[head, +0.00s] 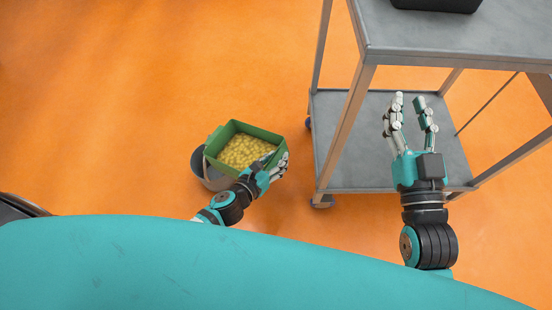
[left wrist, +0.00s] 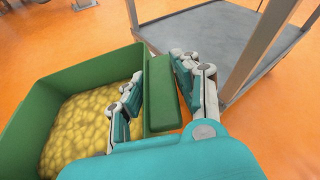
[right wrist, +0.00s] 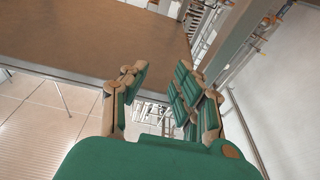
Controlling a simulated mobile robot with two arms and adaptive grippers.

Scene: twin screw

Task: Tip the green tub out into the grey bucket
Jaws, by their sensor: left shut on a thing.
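The green tub (head: 270,133) is full of small yellow lumps (head: 240,151) and looks about level. It also fills the left of the left wrist view (left wrist: 75,72). My left gripper (head: 277,165) is shut on the tub's right side, with the green handle (left wrist: 163,95) between its fingers. The grey bucket (head: 213,180) shows below and to the left of the tub. The tub overlaps it in the head view and hides most of its mouth and inside. My right gripper (head: 409,103) is open and empty, in front of the trolley; its spread fingers show in the right wrist view (right wrist: 160,78).
A grey metal trolley (head: 450,40) with two shelves stands at the right; its near-left leg is close to the tub. A black object (head: 437,4) lies on its top shelf. The orange floor (head: 110,110) left of the bucket is clear.

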